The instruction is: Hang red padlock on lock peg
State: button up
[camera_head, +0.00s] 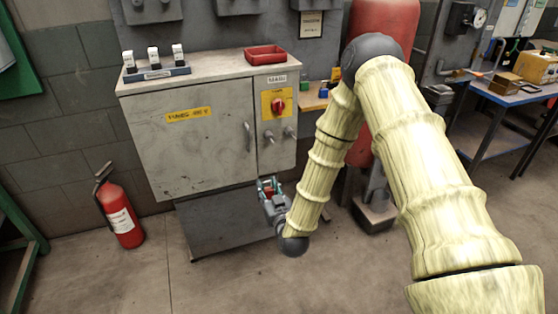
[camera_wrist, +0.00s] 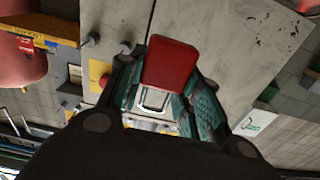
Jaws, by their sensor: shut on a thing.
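The red padlock (camera_wrist: 170,64) is between the teal-padded fingers of my gripper (camera_wrist: 168,98) in the wrist view. Its pale metal shackle lies on the side toward my palm. In the head view my gripper (camera_head: 269,187) is low, in front of the cabinet's lower right edge; the padlock is too small there to make out well. Two grey pegs stick out of the cabinet's right panel, a left peg (camera_head: 268,137) and a right peg (camera_head: 290,132), above my gripper. They also show at the upper left of the wrist view. I cannot tell which is the lock peg. Both look empty.
The grey cabinet (camera_head: 190,140) has a door handle (camera_head: 249,136) and a red rotary knob (camera_head: 278,105) on a yellow plate. A red tray (camera_head: 265,54) and a rack of white-labelled blocks (camera_head: 155,72) stand on top. A fire extinguisher (camera_head: 120,212) stands left.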

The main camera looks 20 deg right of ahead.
jog(key=w+d+r+b, duration=0.4)
jog(key=w+d+b, duration=0.4)
jog(key=w+b, duration=0.15)
jog(key=shift+y, duration=0.3)
jog(key=shift+w+a+f+b, duration=0.1)
jog(key=shift+w+f+b, duration=0.15)
jog(key=shift+w, duration=1.35)
jog(key=shift+w+a+f+b, duration=0.15)
jog(key=shift+w+b, duration=0.1)
jog(key=shift+w, duration=1.35)
jog(key=shift+w+a+f+b, duration=0.15)
jog(key=shift+w+b, duration=0.1)
jog(key=shift+w, duration=1.35)
jog(key=o, duration=1.1)
jog(key=shift+s, duration=0.1)
